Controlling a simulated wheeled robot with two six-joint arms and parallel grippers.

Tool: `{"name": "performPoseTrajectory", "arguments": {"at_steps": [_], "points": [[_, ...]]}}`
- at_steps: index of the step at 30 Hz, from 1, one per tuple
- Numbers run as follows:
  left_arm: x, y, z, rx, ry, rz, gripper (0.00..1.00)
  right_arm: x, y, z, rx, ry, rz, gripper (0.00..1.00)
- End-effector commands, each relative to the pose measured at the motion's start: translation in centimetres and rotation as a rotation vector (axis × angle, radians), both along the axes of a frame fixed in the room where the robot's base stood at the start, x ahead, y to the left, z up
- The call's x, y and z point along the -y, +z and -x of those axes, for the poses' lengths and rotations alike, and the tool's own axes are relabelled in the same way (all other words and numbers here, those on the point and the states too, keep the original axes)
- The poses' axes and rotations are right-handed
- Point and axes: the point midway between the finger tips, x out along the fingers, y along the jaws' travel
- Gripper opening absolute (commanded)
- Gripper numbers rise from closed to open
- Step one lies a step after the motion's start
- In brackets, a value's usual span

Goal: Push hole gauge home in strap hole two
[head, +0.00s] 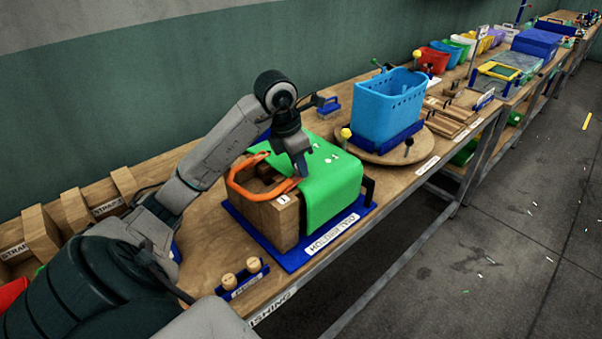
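A green strap (335,185) lies draped over a wooden block (272,222) on a blue base plate (290,262). Small pale marks, possibly the strap holes, show on its top, but I cannot tell which is hole two. My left gripper (302,170) points down at the strap's left part, close to the orange loop handle (245,192). I cannot tell whether its fingers touch the strap or hold anything. A small blue rack (243,280) in front holds two round wooden knobs, possibly gauge handles. No hole gauge is clearly visible at the gripper. My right gripper is not in view.
A blue basket (388,105) stands on a round wooden turntable (375,152) right of the block. Wooden strap holders (75,208) stand at the left back. More bins and trays line the bench further right. The bench front edge runs close to the base plate.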

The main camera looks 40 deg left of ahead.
Motion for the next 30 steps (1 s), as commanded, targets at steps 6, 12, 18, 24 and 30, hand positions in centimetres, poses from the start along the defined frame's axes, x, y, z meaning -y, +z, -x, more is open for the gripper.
{"name": "performPoseTrajectory", "arguments": {"at_steps": [6, 12, 18, 24, 30], "points": [[0.0, 0.2, 0.0, 0.001, 0.0, -0.001, 0.0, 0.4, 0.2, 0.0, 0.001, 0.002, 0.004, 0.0], [0.0, 0.7, 0.0, 0.001, 0.0, -0.001, 0.0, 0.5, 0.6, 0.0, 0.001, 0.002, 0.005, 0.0], [0.0, 1.2, 0.0, 0.001, 0.0, -0.001, 0.0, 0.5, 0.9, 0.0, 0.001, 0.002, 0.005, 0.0], [0.0, 1.7, 0.0, 0.001, 0.0, -0.001, 0.0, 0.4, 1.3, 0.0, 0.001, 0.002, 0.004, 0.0], [0.0, 2.2, 0.0, 0.001, 0.0, 0.0, 0.0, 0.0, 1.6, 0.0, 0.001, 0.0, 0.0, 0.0]]}}
